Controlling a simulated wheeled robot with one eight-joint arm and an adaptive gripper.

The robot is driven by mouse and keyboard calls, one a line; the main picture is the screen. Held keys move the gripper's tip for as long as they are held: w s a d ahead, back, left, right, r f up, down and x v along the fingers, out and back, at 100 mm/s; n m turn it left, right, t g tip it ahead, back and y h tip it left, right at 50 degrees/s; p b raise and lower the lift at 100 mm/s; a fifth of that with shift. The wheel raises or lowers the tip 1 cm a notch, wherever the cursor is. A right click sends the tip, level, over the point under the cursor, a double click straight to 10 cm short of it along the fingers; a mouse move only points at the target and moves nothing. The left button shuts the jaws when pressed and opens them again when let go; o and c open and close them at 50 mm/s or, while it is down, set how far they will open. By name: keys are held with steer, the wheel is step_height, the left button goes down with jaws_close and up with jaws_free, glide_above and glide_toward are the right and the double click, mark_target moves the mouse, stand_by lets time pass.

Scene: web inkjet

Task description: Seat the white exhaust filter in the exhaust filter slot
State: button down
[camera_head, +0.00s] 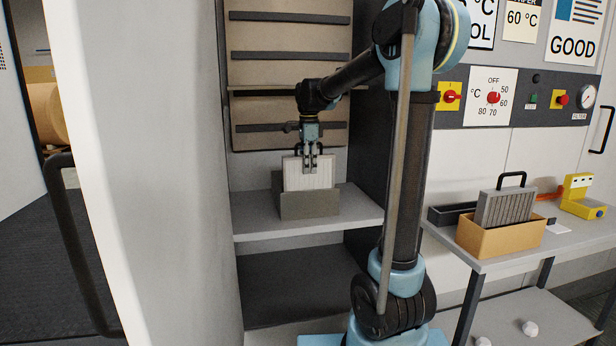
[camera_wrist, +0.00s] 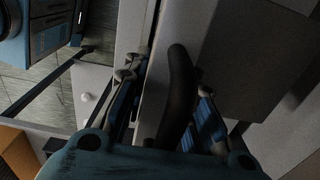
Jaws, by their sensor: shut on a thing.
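The white exhaust filter (camera_head: 309,175) is upright in the head view, with a pleated front and a black handle on top. My gripper (camera_head: 311,169) is shut on its handle from above. The wrist view shows the dark curved handle (camera_wrist: 178,95) between the fingers of my gripper (camera_wrist: 168,95). The filter's lower part is hidden behind the front wall of the grey slot (camera_head: 309,206) on the cabinet shelf. I cannot tell whether the filter touches the slot's bottom.
The shelf (camera_head: 345,220) is inside an open cabinet, with a white door (camera_head: 150,180) at left. A grey filter (camera_head: 504,207) stands in a cardboard box (camera_head: 500,240) on the right-hand table. A dark tray (camera_head: 450,214) and a yellow device (camera_head: 580,195) are also there.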

mark_target(308, 176)
steer(key=shift+f, duration=2.15)
steer(key=c, duration=1.3)
jaws_free()
steer(key=shift+r, duration=0.15)
step_height(308, 176, up, 13)
steer(key=shift+s, duration=0.1)
